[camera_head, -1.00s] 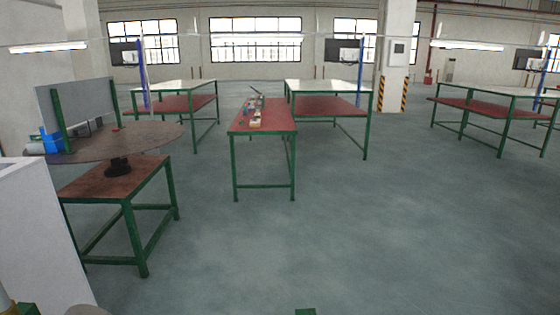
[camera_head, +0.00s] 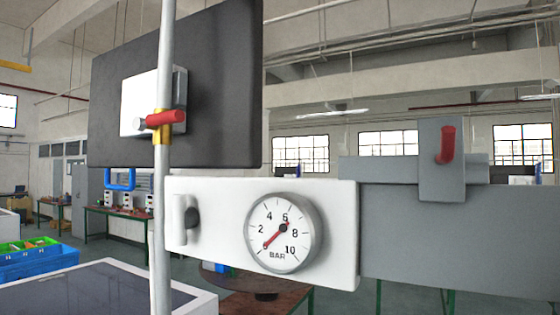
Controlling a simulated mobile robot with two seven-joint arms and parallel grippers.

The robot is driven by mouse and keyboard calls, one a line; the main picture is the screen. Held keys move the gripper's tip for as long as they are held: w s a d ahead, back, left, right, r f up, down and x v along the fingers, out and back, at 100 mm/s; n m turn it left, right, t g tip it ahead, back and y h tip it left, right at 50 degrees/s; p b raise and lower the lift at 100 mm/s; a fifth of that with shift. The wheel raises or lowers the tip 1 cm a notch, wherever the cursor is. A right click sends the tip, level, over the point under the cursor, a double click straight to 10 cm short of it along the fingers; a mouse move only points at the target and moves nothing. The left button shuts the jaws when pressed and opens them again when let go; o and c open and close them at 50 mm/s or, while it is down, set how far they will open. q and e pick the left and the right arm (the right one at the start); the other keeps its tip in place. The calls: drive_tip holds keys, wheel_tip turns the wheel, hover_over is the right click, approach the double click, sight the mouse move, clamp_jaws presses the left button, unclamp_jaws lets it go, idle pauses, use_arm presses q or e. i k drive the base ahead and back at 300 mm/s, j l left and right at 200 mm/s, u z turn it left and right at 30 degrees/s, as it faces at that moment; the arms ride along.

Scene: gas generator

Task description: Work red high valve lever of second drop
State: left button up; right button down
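A red valve lever (camera_head: 172,117) sits on a brass valve body (camera_head: 161,135) high on a thin grey vertical pipe (camera_head: 162,230) at the left of the head view. The lever lies nearly level, tilted slightly up to the right, across the pipe. A second red handle (camera_head: 446,145) is on a grey box at the right, pointing roughly upright. I cannot tell from this view which drop each belongs to. Neither of my grippers is in view.
A dark monitor (camera_head: 220,90) hangs behind the pipe. Blue crates (camera_head: 35,262) and a white-edged table (camera_head: 110,265) are at lower left.

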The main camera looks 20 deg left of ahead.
sight(140, 124)
drive_tip(key=u, duration=1.2)
